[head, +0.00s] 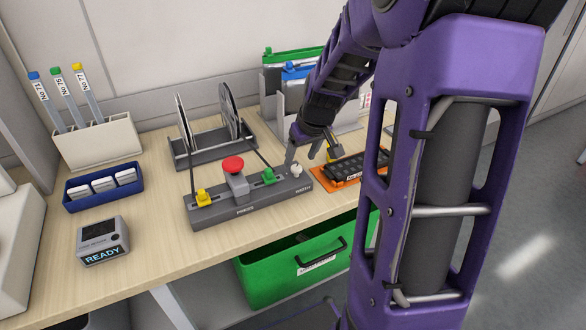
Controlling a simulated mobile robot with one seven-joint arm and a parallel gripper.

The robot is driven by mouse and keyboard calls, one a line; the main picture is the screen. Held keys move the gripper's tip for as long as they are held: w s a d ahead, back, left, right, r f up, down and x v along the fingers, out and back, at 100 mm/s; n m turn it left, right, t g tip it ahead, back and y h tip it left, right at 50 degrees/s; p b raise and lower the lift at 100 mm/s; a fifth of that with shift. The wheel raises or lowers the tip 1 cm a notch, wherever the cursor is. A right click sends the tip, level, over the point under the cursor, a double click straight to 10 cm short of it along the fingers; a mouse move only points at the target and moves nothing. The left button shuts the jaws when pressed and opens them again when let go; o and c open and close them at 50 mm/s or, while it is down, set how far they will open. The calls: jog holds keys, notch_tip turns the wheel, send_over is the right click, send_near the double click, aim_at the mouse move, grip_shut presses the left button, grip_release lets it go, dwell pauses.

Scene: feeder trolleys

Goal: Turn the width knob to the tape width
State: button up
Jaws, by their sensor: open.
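The width knob (294,176) is a small white knob at the right end of the grey feeder unit (250,208), beside a small label that seems to read WIDTH. Its pointer direction is too small to read. My gripper (311,155) is open just above and behind the knob, with its fingers spread and nothing visible between them. I cannot tell whether a finger touches the knob. Dark tapes run down to the unit from two reels in a grey rack (205,150). The tape width cannot be read here.
The unit carries a red button (233,165), a yellow clip (203,197) and a green clip (269,176). An orange tray (345,183) with black parts lies right of it. A display box (103,240) reads READY. A green drawer (305,265) is below.

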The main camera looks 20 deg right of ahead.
aim_at(297, 167)
jog(key=b+x, duration=0.2)
jog(key=x, duration=0.2)
jog(key=shift+w+f, duration=0.1)
grip_shut()
dwell(0.3)
